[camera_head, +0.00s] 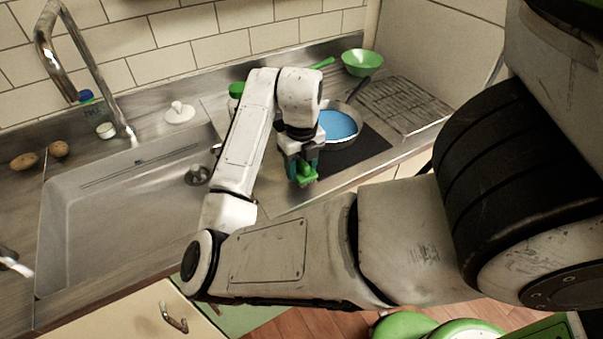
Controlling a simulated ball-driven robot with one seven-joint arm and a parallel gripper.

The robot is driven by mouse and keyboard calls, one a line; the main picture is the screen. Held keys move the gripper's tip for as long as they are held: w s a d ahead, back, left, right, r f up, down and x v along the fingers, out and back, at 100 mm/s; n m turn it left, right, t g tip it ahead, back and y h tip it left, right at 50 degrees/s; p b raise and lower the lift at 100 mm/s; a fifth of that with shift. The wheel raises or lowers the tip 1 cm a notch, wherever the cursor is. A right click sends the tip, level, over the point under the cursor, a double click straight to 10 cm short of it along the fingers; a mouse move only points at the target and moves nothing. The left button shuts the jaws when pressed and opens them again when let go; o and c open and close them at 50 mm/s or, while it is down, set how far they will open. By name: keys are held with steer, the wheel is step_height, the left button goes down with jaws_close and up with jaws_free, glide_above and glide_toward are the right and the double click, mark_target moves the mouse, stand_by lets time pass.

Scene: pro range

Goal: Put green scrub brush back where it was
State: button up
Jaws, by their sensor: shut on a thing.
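My gripper (302,173) points down over the counter between the sink and the dark mat, in front of the pan. It is shut on a small green thing, which appears to be the green scrub brush (306,174). The green thing shows between and just below the fingertips. The fingers cover much of it. I cannot tell whether it touches the counter below.
A pan (338,124) with blue inside stands on the dark mat (372,146) right behind my gripper. A green bowl (362,62) and a drying rack (400,103) are farther back. The sink (125,205) with its tall faucet (85,62) is left. A white lid-like thing (179,113) lies behind it.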

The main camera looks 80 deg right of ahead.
mark_target(302, 160)
steer(key=shift+f, duration=1.3)
steer(key=shift+f, duration=0.15)
steer(key=o, duration=0.9)
steer(key=shift+o, duration=0.2)
step_height(302, 160, up, 12)
steer(key=shift+s+r+p, duration=0.1)
steer(key=shift+r+p, duration=0.1)
steer(key=shift+p, duration=0.2)
